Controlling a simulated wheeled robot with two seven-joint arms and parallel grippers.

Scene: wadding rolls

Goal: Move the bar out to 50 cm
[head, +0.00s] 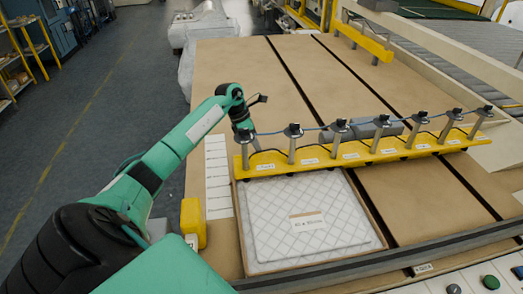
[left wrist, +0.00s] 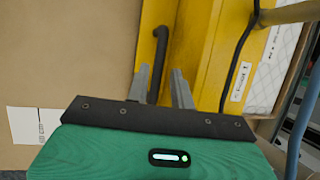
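The bar (head: 345,155) is a long yellow beam lying across the table, with several upright metal posts and a blue line along their tops. In the left wrist view the yellow bar (left wrist: 205,45) carries a dark handle (left wrist: 160,45). My left gripper (head: 247,138) is at the bar's left end. Its two grey fingers (left wrist: 161,88) stand apart, one on each side of the handle's near end, with a visible gap to the right finger. A white strip (head: 217,175) with markings runs along the table's left edge; its numbers are unreadable. My right gripper is out of view.
A white quilted pad (head: 280,215) with a label lies in a shallow frame in front of the bar. A dark rail (head: 350,268) crosses the front; buttons (head: 490,282) are at lower right.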

